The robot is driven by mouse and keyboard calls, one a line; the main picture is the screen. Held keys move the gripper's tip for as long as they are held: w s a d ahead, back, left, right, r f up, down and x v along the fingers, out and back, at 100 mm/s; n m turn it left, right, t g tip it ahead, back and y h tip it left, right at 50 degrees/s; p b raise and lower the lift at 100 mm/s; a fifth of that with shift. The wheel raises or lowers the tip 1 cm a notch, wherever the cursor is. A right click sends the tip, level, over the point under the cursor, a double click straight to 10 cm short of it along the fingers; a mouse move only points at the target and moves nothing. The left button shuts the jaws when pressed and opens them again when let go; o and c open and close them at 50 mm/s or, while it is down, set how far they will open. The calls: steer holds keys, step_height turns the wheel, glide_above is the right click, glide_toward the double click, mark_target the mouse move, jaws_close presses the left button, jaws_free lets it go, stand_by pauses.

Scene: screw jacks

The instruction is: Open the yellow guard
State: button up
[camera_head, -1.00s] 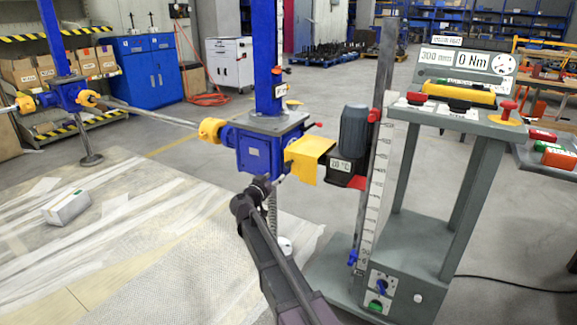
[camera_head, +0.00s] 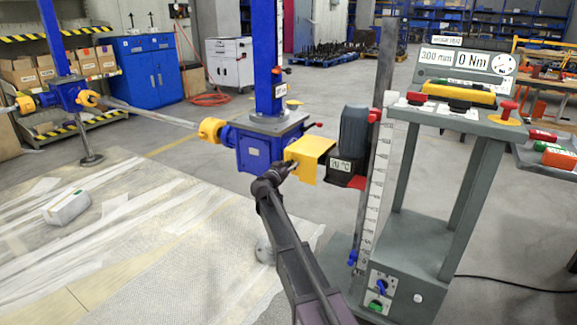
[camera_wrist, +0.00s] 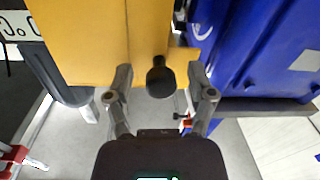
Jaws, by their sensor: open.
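The yellow guard (camera_head: 309,158) is a folded sheet cover between the blue gearbox (camera_head: 262,150) and the dark motor (camera_head: 352,140) in the head view. It fills the top of the wrist view (camera_wrist: 95,40). A black round knob (camera_wrist: 160,78) shows at its edge. My gripper (camera_wrist: 160,88) is open, with one finger on each side of the knob; I cannot tell whether either finger touches it. In the head view my gripper (camera_head: 288,166) is at the guard's lower left front, where it hides the knob.
The blue gearbox housing (camera_wrist: 245,50) is close on the right in the wrist view. A grey measuring stand (camera_head: 430,250) with a scale is right of the motor. A shaft (camera_head: 150,115) runs left from the gearbox.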

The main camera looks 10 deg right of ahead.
jaws_close()
steer(key=shift+a, duration=0.15)
